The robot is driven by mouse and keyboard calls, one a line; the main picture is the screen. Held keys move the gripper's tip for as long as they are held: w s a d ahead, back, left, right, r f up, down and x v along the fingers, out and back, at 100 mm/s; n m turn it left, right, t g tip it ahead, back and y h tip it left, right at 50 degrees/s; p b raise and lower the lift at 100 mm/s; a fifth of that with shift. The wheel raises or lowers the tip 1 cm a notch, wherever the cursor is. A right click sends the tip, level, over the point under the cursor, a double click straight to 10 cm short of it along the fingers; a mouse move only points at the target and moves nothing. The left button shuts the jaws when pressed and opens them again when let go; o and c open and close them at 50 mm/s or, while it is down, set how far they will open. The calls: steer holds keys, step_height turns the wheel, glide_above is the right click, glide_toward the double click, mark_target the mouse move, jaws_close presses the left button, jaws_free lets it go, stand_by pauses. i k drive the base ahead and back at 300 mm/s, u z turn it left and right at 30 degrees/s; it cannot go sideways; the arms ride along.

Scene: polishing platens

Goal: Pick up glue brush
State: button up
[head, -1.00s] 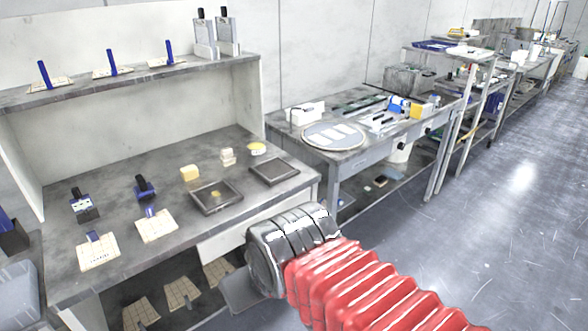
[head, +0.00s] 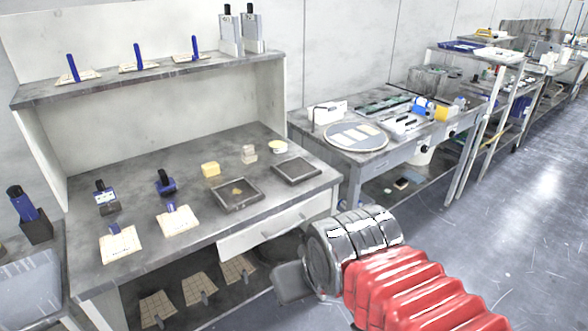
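I cannot single out a glue brush for certain. A dark blue-handled piece in a black holder (head: 30,215) stands at the far left. Two blue-and-black tools stand on the workbench, one at its left (head: 107,197) and one nearer its middle (head: 166,184). Pale square plates with blue handles lie in front of them, one at the left (head: 120,245) and one to its right (head: 178,222). My arm's end reaches in from the lower right, in front of the bench. A grey flat part, perhaps of my gripper (head: 291,284), shows beside it; the fingers cannot be made out.
The upper shelf (head: 150,80) holds several plates with upright blue handles. A second table (head: 385,158) stands to the right. The floor (head: 520,230) at right is clear.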

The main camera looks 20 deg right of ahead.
mark_target(249, 156)
steer(key=i, duration=1.65)
steer(key=u, duration=0.6)
